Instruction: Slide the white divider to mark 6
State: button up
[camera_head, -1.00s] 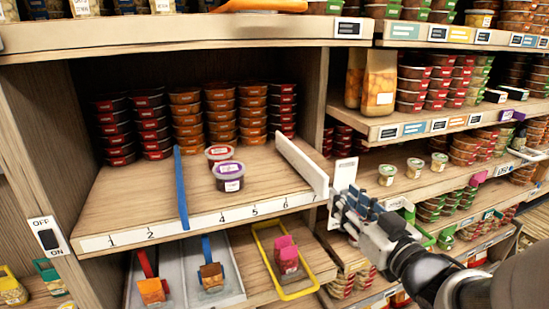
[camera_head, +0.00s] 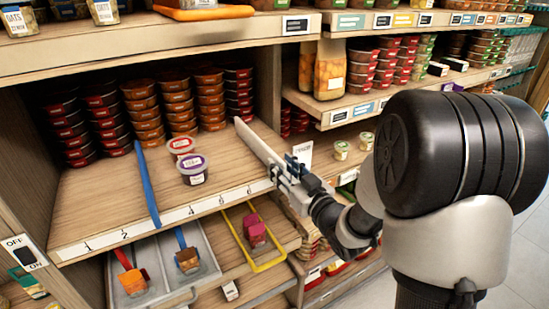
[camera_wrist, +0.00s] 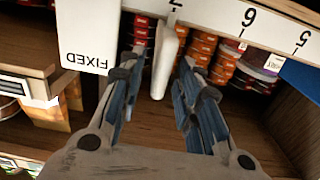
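The white divider (camera_head: 252,145) stands upright on the wooden shelf, right of the cups. In the wrist view, the divider's front end (camera_wrist: 165,62) lies between my fingers, close to mark 7 on the white number strip (camera_wrist: 225,12). Mark 6 (camera_wrist: 248,16) is beside it. My gripper (camera_head: 290,172) is at the divider's front end and also shows in the wrist view (camera_wrist: 160,78). It is open, with visible gaps beside the divider. The strip also runs along the shelf front in the head view (camera_head: 160,222); my gripper hides its right end.
A blue divider (camera_head: 147,185) stands near mark 3. A FIXED label (camera_wrist: 88,40) is beside mark 7. Stacked tubs (camera_head: 208,100) fill the back.

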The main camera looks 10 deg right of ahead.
aim_at(275, 159)
jog(key=shift+x, duration=2.25)
grip_shut()
